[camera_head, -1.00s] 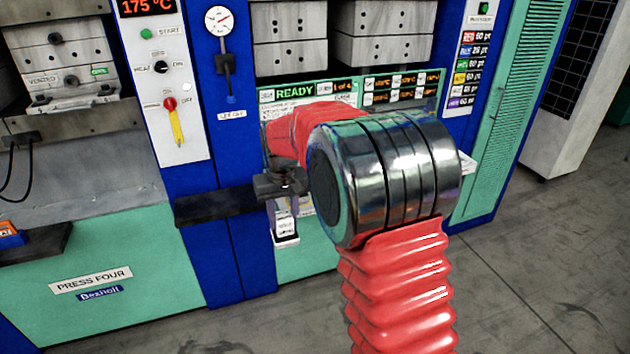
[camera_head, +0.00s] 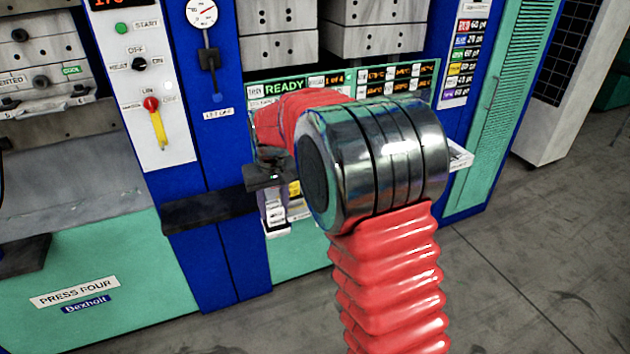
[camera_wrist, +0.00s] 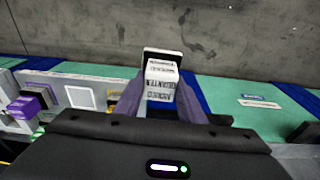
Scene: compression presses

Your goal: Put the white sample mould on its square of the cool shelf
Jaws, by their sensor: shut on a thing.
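The white sample mould (camera_wrist: 160,79) is a pale block with dark lettering, held between the two grey-purple fingers of my gripper (camera_wrist: 160,100) in the wrist view. A dark, white-edged part shows at its far end. In the head view my gripper (camera_head: 272,205) hangs before the press front, shut on the mould (camera_head: 276,222), which is small and partly covered there. In the wrist view a pale shelf (camera_wrist: 112,93) lies left of the gripper, with a white-outlined square (camera_wrist: 80,97) on it. The mould is clear of that square.
A purple block (camera_wrist: 36,99) stands at the shelf's left in the wrist view. In the head view a dark bar (camera_head: 210,210) juts from the blue press column left of my gripper. My red-sleeved arm hides much of the shelf. Open floor (camera_head: 540,260) lies to the right.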

